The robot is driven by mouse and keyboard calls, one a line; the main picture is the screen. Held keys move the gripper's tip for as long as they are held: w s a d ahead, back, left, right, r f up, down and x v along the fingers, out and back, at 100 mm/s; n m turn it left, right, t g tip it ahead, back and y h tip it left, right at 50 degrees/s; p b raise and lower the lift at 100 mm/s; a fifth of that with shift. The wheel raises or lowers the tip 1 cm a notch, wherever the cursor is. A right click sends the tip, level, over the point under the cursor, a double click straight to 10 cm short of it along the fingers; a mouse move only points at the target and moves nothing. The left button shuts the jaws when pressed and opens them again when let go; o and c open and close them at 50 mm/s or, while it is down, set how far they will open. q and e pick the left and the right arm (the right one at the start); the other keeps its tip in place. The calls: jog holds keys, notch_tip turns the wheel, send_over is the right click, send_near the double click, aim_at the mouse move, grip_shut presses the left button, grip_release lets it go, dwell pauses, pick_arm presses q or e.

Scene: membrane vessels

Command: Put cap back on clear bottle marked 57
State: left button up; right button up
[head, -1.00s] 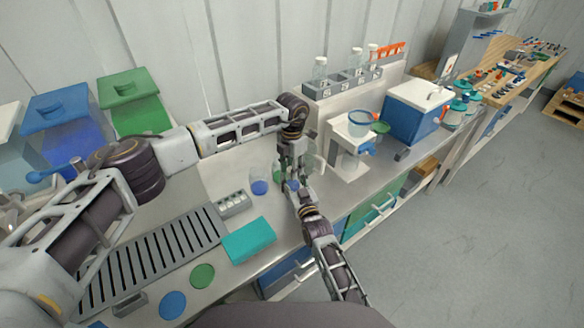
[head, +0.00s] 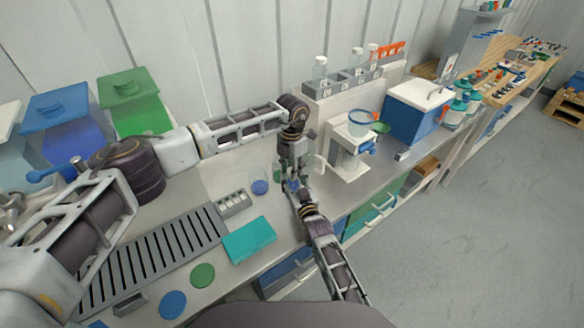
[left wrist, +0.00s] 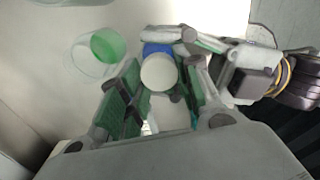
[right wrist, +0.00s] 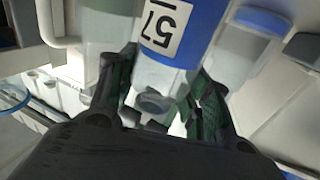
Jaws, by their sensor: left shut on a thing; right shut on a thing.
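The clear bottle marked 57 (right wrist: 165,85) shows upside down in the right wrist view, with blue contents and a white number label. My right gripper (right wrist: 163,75) is shut around it; its fingers also show in the left wrist view. A round white cap (left wrist: 158,73) sits between the green-padded fingers of my left gripper (left wrist: 160,78), which is shut on it. Blue of the bottle shows just behind the cap. I cannot tell whether cap and bottle neck touch. In the head view, my left gripper (head: 291,178) is directly above my right gripper (head: 294,190); they hide most of the bottle.
A clear vessel with blue contents (head: 260,187) stands left of the grippers. A clear vessel with green contents (left wrist: 105,45) is close by. A small rack (head: 232,203), a teal mat (head: 249,239) and a white stand (head: 348,160) are around. Bare counter lies behind the vessels.

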pick_arm(q)
jog(key=shift+s+a+f, duration=0.15)
jog(key=shift+f, duration=0.55)
dwell(0.8)
jog(key=o, duration=0.7)
jog(key=shift+r, duration=0.25)
jog(key=shift+r, duration=2.25)
jog(key=shift+f, duration=0.1)
jog(key=shift+c, duration=0.4)
